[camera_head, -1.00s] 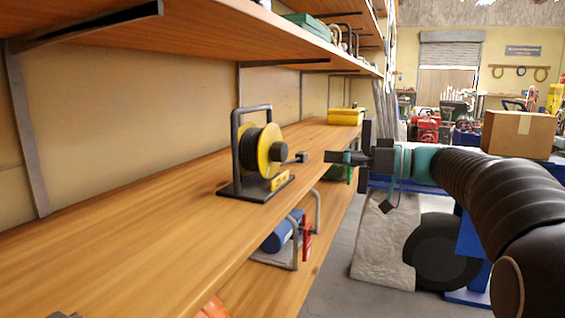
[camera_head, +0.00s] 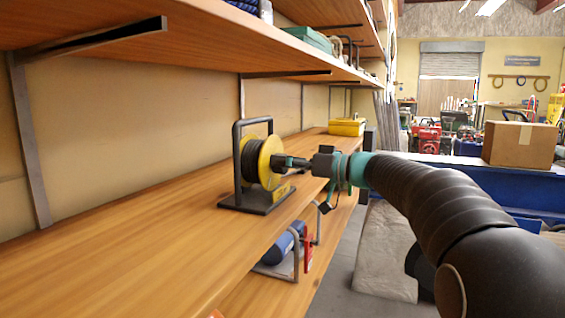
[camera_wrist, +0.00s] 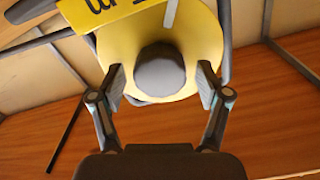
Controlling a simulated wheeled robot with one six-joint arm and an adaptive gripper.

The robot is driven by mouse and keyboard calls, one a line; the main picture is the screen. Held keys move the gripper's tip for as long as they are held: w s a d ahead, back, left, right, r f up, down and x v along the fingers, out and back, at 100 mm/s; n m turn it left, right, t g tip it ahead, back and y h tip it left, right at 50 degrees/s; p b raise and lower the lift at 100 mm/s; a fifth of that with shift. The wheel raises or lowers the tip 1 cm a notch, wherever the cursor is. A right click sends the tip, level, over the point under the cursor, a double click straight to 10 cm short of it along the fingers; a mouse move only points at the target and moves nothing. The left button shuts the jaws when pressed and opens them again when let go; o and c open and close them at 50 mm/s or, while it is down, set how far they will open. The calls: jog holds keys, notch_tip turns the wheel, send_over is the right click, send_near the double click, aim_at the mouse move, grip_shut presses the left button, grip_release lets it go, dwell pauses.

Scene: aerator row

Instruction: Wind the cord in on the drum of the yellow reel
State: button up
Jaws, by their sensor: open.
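The yellow reel (camera_head: 269,163) stands upright in a black frame (camera_head: 237,150) on the wooden shelf, with dark cord (camera_head: 250,161) on its drum. In the wrist view its yellow side disc (camera_wrist: 205,45) faces me, with a round dark grey knob (camera_wrist: 160,72) seen end-on. My gripper (camera_head: 282,161) is at the reel's right side in the head view. In the wrist view my gripper (camera_wrist: 161,85) is open, one finger on each side of the knob, with gaps showing. In the head view my fingers hide the knob. A yellow label (camera_wrist: 112,12) shows near the disc.
The wooden shelf (camera_head: 130,240) is clear left of the reel. A yellow case (camera_head: 346,127) lies farther back on it. An upper shelf (camera_head: 150,45) overhangs. A blue cylinder on a stand (camera_head: 280,248) is on the lower shelf. A cardboard box (camera_head: 519,143) stands at the right.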

jog(key=shift+w+a, duration=0.1)
jog(key=shift+a, duration=0.25)
jog(key=c, duration=1.2)
jog(key=shift+o, duration=0.2)
